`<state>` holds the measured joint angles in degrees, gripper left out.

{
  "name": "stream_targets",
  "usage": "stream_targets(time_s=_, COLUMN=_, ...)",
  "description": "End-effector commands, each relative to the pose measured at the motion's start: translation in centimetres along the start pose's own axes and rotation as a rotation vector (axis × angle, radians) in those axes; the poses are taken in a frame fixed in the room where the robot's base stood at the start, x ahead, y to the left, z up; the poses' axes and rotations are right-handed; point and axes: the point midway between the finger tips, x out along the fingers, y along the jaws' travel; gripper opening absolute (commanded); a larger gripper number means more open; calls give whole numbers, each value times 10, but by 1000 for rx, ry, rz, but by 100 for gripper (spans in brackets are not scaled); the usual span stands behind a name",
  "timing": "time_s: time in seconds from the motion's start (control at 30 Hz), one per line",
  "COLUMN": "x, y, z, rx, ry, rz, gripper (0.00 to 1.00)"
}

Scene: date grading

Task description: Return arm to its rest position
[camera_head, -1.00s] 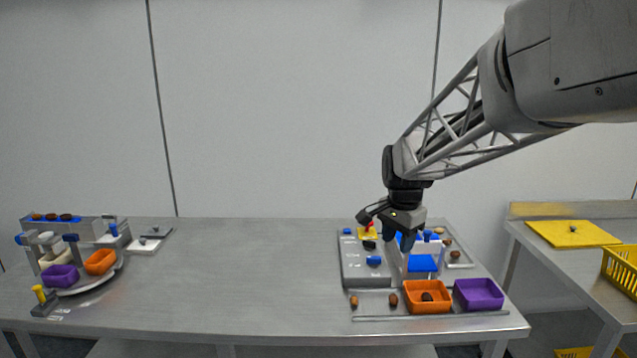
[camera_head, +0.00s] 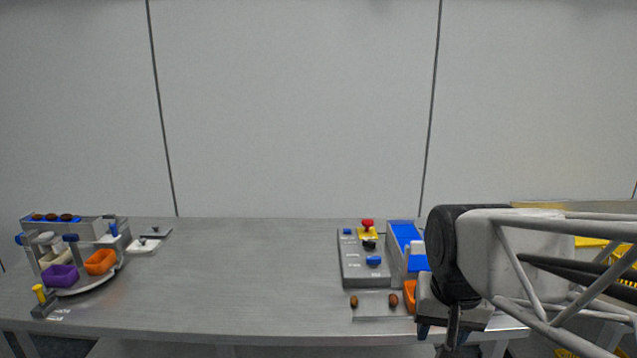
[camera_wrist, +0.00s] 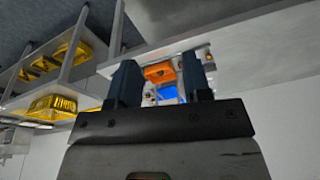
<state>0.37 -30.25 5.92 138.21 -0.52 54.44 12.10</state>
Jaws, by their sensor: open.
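My arm reaches in from the right of the head view, with its wrist low in front of the table's right end. My gripper (camera_wrist: 160,83) shows in the wrist view with its two dark fingers apart and nothing between them. In the head view only a small part of it shows at the bottom edge, below the wrist. Beyond the fingers, apart from them, the wrist view shows an orange bin (camera_wrist: 160,74) and a blue surface.
A grey control box (camera_head: 352,266) with a red button (camera_head: 367,224) and a blue-topped chute (camera_head: 404,236) stand left of my wrist. Two brown dates lie in front. A sorting station with purple (camera_head: 60,276) and orange bins stands far left. The table's middle (camera_head: 240,270) is clear.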

Motion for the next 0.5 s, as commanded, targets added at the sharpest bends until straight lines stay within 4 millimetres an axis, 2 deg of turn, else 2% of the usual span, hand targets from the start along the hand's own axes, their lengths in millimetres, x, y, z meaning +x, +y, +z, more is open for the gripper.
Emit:
stream_targets(time_s=0.03, x=0, y=3, z=14, rx=-32, ry=7, rz=-1, gripper=45)
stream_targets(time_s=0.2, x=5, y=10, z=47, rx=-130, ry=21, rz=-2, gripper=45)
stream_targets(time_s=0.3, x=7, y=13, z=59, rx=-166, ry=26, rz=-2, gripper=45)
stream_targets(time_s=0.5, x=10, y=15, z=68, rx=-194, ry=28, rz=-2, gripper=45)
